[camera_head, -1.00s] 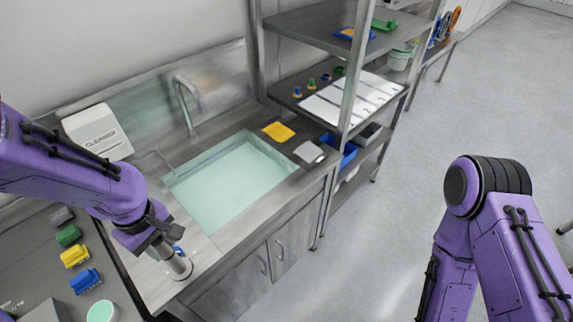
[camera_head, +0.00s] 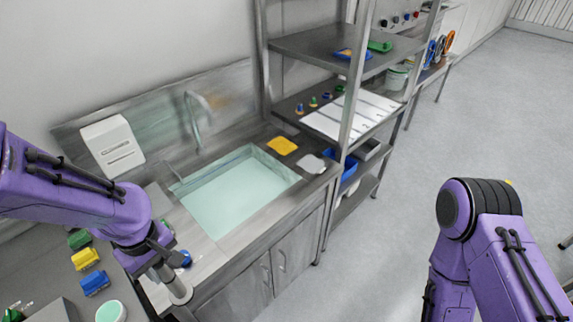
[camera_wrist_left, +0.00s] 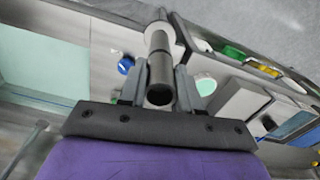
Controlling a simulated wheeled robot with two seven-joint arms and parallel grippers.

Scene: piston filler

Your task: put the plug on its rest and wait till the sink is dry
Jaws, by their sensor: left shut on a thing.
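The sink (camera_head: 235,192) holds pale green liquid, and its floor cannot be made out. My left gripper (camera_head: 163,268) is over the counter at the sink's front left. It is shut on the plug (camera_head: 178,290), a grey tube with a wider pale end pointing away from the gripper. In the left wrist view the plug (camera_wrist_left: 160,68) shows a black near end between the fingers. I cannot tell whether its far end touches the counter. A small round blue thing (camera_head: 184,258) lies beside it, also in the left wrist view (camera_wrist_left: 125,64). I cannot make out a rest. My right gripper is out of view.
A faucet (camera_head: 194,110) stands behind the sink. A yellow cloth (camera_head: 282,146) lies at its right back corner. A metal shelf (camera_head: 320,45) stands right of the sink. The floor at right is clear.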

